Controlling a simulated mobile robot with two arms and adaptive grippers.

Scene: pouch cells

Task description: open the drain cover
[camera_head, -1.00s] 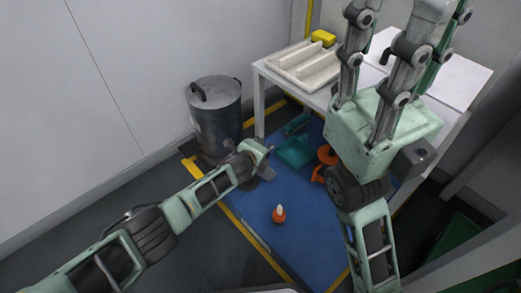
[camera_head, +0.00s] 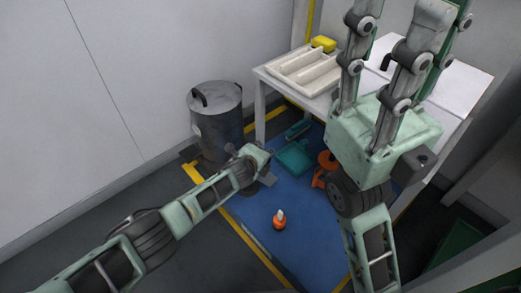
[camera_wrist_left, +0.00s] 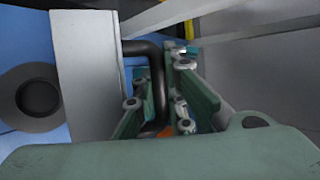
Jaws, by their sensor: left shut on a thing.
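In the left wrist view, a light grey flat plate (camera_wrist_left: 88,75), which looks like the drain cover, stands on edge with a bent black handle (camera_wrist_left: 155,75). My left gripper (camera_wrist_left: 165,105) is shut on this handle. A dark round opening (camera_wrist_left: 38,97) with a grey rim shows in the blue floor left of the plate, uncovered in this view. In the head view, my left gripper (camera_head: 262,172) is low over the blue floor, its fingers mostly hidden behind its wrist. My right gripper (camera_head: 398,35) points up at the right, its fingers apart and empty.
A lidded metal bin (camera_head: 217,120) stands behind my left gripper. A white table (camera_head: 262,75) with a cream tray (camera_head: 287,76) is at the back. On the blue floor mat (camera_head: 300,235) are an orange bottle (camera_head: 279,222), a teal dustpan (camera_head: 296,157) and an orange object (camera_head: 325,165).

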